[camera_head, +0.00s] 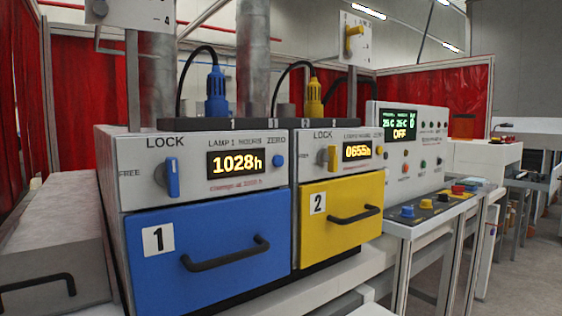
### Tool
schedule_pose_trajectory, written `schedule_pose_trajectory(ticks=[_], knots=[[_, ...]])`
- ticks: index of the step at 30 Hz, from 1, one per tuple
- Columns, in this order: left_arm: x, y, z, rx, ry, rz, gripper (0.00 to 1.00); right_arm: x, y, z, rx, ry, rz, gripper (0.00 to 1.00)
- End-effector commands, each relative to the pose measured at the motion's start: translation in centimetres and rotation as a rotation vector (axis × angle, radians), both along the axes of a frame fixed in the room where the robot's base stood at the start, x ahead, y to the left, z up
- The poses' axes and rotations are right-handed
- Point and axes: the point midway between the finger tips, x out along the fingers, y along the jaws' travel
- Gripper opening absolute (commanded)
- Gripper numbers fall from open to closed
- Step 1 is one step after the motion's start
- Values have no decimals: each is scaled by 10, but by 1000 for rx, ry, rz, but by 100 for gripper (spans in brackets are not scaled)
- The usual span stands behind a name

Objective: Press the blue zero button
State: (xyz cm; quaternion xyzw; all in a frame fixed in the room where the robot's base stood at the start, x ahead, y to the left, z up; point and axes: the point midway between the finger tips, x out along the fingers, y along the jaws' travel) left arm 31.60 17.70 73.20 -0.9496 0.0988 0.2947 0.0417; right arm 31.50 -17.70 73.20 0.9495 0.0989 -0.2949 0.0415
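The blue zero button (278,161) is a small round knob on the white front panel of unit 1, under the word ZERO. It sits just right of the lamp display (235,163), which reads 1028h. The blue lock handle (172,178) stands upright on the left of the same panel. A yellow zero button (380,149) is on unit 2, right of its own display (357,151). Neither of my grippers shows in the head view. Nothing covers the blue button.
The blue drawer (205,275) and the yellow drawer (335,240) have protruding black handles. Blue (216,95) and yellow (314,98) plugs stand on top. A control cabinet (405,155) and button console (430,215) stand to the right. The space before the blue button looks free.

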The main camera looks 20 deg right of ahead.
Motion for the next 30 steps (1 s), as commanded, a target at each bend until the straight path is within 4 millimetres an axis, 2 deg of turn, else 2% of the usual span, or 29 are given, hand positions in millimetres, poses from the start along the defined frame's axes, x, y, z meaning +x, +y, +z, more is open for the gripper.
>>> schedule_pose_trajectory(ticks=[1, 5, 30], knots=[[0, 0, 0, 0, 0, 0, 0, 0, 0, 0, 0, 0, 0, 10], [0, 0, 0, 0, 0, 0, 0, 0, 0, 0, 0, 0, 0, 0], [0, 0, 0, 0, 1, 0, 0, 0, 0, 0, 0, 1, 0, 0]])
